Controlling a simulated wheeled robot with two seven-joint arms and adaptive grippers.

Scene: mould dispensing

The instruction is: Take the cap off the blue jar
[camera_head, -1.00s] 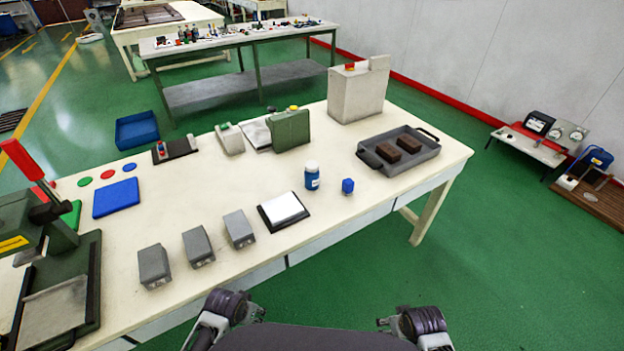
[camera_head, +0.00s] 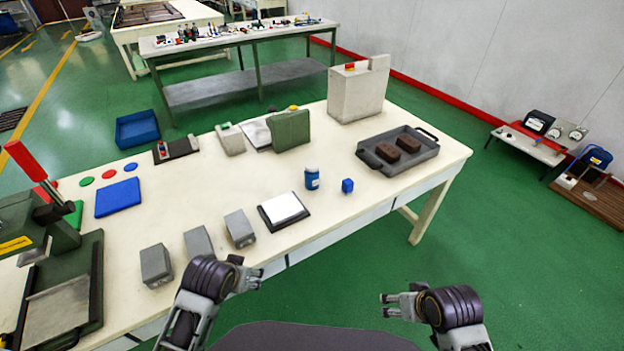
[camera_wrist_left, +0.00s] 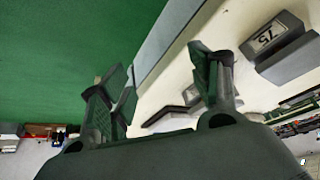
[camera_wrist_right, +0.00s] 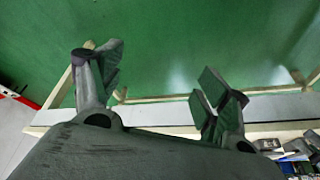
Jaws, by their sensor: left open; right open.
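The blue jar (camera_head: 312,181) stands upright on the cream table, right of its middle, with a pale cap (camera_head: 312,168) on top. It is not in either wrist view. My left gripper (camera_head: 256,279) is open and empty at the table's front edge, in front of and left of the jar. Its spread fingers show in the left wrist view (camera_wrist_left: 160,85). My right gripper (camera_head: 387,306) is open and empty over the green floor, in front of the table and right of the jar. Its spread fingers show in the right wrist view (camera_wrist_right: 160,80).
A small blue cube (camera_head: 347,186) lies just right of the jar. A black-framed white pad (camera_head: 283,207) lies in front-left of it. Several grey blocks (camera_head: 239,228) stand further left. A grey tray (camera_head: 417,160) with two brown blocks is at the right.

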